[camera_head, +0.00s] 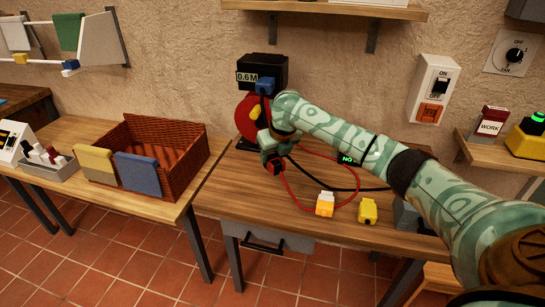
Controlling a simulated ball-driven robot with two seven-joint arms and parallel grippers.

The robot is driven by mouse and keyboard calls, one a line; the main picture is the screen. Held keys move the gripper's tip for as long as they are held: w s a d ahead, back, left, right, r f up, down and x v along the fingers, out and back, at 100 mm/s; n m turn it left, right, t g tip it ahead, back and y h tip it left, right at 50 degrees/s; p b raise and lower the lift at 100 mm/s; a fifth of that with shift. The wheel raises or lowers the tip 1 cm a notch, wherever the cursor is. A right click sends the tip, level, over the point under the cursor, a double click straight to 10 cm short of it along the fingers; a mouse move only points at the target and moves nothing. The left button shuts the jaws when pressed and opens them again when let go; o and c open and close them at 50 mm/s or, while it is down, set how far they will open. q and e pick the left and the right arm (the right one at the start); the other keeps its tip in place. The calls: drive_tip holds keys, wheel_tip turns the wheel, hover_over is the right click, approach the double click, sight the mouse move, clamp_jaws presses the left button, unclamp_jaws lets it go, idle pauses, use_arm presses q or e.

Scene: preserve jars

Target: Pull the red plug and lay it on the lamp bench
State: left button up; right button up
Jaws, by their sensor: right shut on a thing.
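My right gripper (270,152) reaches in from the right over the middle wooden bench (230,195), beside a black box. It is shut on a small dark red plug (274,166), largely covered by the fingers. A red cord (292,193) runs from near the plug in a loop over the bench top. I cannot tell whether the plug is clear of any socket. No lamp shows clearly, so I cannot tell which bench is the lamp bench. My left gripper is not in view.
A black box (262,68) marked 0.6M has a blue plug (265,86) and red disc (245,118). A white-topped yellow plug (325,204) and yellow block (368,211) lie near the front edge. A wicker basket (187,168) stands on the left bench. A wall switch (434,88) is right.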

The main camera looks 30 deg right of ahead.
idle(0.3)
drive_tip(key=shift+r, duration=0.1)
drive_tip(key=shift+p, duration=0.35)
drive_tip(key=shift+f+b, duration=1.5)
drive_tip(key=shift+f, duration=2.35)
drive_tip(key=shift+f, duration=0.65)
drive_tip(key=o, duration=1.1)
drive_tip(key=shift+o, duration=0.2)
